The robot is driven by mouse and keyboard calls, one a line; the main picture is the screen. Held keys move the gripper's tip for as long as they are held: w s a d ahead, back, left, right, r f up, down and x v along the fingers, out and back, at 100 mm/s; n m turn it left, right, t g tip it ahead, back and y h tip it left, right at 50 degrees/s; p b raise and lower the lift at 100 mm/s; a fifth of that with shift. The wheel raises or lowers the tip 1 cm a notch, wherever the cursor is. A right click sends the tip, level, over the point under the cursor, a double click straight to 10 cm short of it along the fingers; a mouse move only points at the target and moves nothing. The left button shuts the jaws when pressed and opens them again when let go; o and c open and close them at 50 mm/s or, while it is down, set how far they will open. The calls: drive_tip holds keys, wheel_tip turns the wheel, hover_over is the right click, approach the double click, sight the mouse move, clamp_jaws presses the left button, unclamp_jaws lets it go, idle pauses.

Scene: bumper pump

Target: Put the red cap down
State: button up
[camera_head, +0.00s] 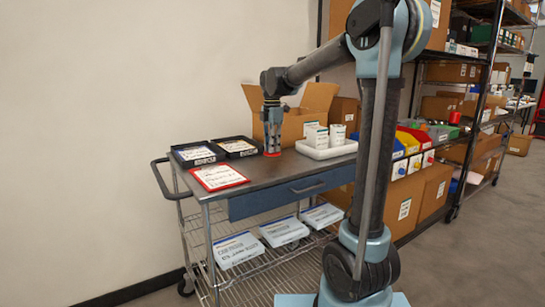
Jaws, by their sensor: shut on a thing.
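My gripper (272,148) points straight down over the cart top, near its middle. It is shut on the red cap (272,154), which shows as a thin red edge at the fingertips. The cap is at or just above the grey tabletop (258,177); I cannot tell whether it touches. Most of the cap is hidden by the fingers.
Left of the gripper are two black trays (238,147) and a red-framed sheet (218,177). A white tray (330,151) with white boxes stands to the right. An open cardboard box (293,123) is behind. The front middle of the tabletop is clear.

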sight(272, 154)
drive_tip(key=shift+f, duration=1.95)
drive_tip(key=o, duration=0.7)
wheel_tip(272, 154, up, 12)
drive_tip(key=shift+r, duration=0.1)
